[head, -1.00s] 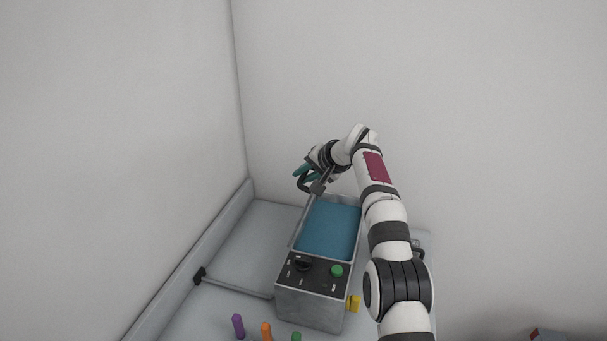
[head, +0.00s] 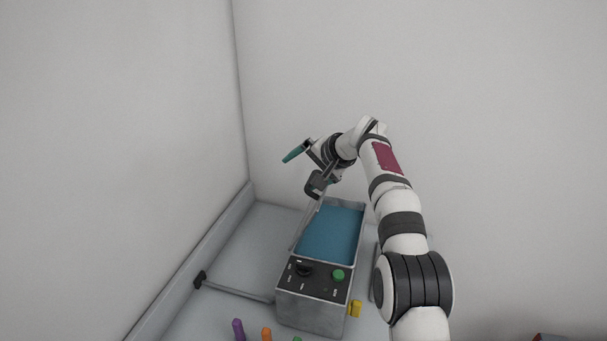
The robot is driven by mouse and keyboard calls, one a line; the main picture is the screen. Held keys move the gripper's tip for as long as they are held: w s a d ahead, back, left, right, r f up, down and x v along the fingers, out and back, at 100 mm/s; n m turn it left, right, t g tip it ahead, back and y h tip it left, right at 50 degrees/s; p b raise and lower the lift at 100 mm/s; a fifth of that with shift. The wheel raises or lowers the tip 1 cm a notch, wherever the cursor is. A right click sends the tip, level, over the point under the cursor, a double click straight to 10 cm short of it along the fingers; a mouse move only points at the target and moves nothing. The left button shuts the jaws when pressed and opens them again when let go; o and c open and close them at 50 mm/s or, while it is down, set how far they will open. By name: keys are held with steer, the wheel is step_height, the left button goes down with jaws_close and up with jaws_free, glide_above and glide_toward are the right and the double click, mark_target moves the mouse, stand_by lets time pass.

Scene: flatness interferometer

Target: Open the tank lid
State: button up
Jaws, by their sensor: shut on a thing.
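The tank (head: 312,309) is a grey metal box on the bench, with blue filling its open top (head: 330,232). The tank lid (head: 307,224) shows nearly edge-on as a thin grey strip along the tank's left side, raised clear of the opening. My gripper (head: 303,163) is above the tank's far left end, with a teal finger pointing up and left. It is shut on the lid near its far end; the grip itself is small and partly hidden by dark gripper parts.
The tank's front panel has a black knob (head: 304,269) and a green knob (head: 338,275). A yellow part (head: 355,309) sits at its right side. A grey rod (head: 236,291) lies left of the tank. Purple (head: 238,329) and orange (head: 266,334) pegs stand in front. Walls close the left and back.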

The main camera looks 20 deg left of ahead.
steer(key=r, duration=0.3)
steer(key=s+r, duration=0.1)
steer(key=r, duration=0.2)
steer(key=shift+s, duration=0.2)
steer(key=shift+s+d+r, duration=0.1)
steer(key=shift+s+r, duration=0.15)
steer(key=shift+r, duration=0.25)
steer(key=c, duration=0.4)
steer(key=s+d+r, duration=0.1)
steer(key=s+r, duration=0.2)
steer(key=r, duration=0.4)
steer(key=shift+d, duration=0.35)
steer(key=shift+r, duration=0.15)
steer(key=v, duration=1.5)
steer(key=shift+s+d, duration=0.35)
steer(key=shift+d, duration=0.05)
